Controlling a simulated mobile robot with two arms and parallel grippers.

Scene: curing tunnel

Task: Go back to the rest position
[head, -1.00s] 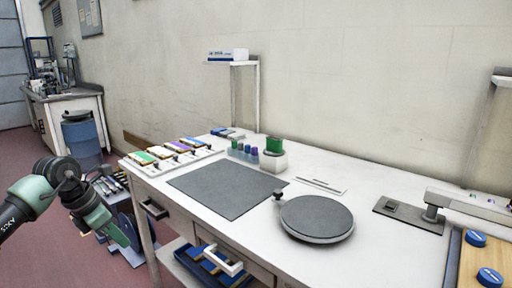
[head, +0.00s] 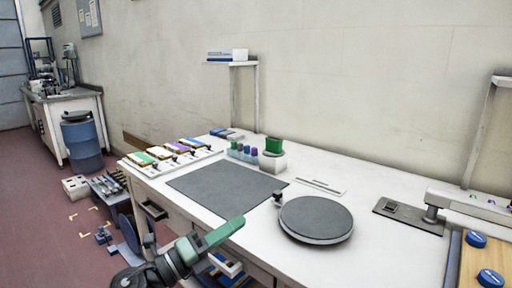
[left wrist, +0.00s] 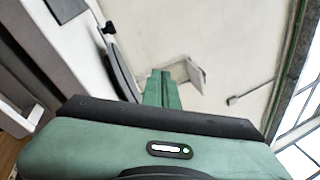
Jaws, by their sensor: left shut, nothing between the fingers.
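My left gripper (head: 224,232) comes in from the bottom left of the head view, green and shut with nothing in it. It is in front of the white workbench (head: 350,255), near its front edge, and overlaps the drawers in the picture. In the left wrist view its two green fingers (left wrist: 162,90) lie side by side, closed. My right gripper is not in view.
On the bench are a dark mat (head: 227,188), a round grey turntable (head: 316,219) and a green block in a white holder (head: 272,158). A drawer (head: 154,210) stands slightly open at the front left.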

